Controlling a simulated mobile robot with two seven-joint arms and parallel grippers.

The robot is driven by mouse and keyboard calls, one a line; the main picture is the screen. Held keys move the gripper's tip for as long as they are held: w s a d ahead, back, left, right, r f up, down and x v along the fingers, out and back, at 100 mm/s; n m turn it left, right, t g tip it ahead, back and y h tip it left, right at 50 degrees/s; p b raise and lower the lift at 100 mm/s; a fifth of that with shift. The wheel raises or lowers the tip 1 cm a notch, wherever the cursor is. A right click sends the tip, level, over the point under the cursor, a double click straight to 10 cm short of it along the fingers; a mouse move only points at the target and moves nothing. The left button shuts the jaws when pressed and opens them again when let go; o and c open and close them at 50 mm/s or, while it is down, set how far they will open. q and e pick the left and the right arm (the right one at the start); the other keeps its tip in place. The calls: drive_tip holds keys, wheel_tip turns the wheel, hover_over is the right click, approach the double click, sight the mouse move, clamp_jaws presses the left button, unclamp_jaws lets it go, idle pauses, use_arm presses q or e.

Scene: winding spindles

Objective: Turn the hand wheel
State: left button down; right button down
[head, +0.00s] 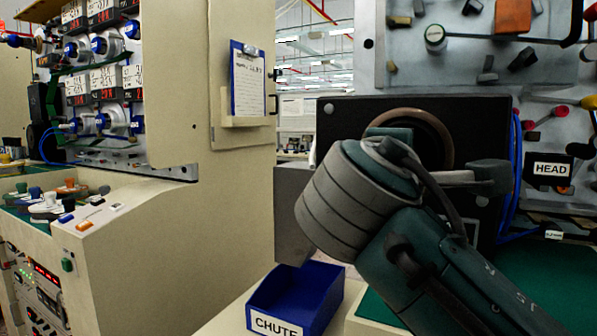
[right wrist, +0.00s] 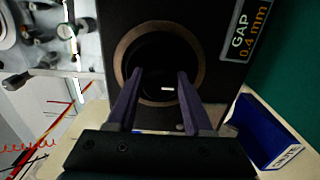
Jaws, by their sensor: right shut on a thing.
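The hand wheel shows as a bronze-brown ring (right wrist: 158,27) with a dark middle, on the face of a black housing in the right wrist view. In the head view the upper rim of the wheel (head: 430,116) shows above my right arm, which hides the rest. My right gripper (right wrist: 160,73) points straight at the wheel, its two purple-grey fingers apart over the dark middle, shut on the wheel. The exact contact is too dark to make out. My left gripper is in neither view.
A blue CHUTE bin (head: 325,290) stands below the housing (head: 483,118), left of my right arm. A panel with knobs and a HEAD label (head: 551,169) is at the right. A beige cabinet (head: 215,230) stands at the left, with a clipboard (head: 248,82).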

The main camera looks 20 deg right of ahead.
drive_tip(key=shift+f+m+b, duration=0.15)
drive_tip(key=shift+m+b, duration=1.95)
drive_tip(key=shift+m, duration=0.7)
drive_tip(key=shift+c, duration=1.5)
unclamp_jaws()
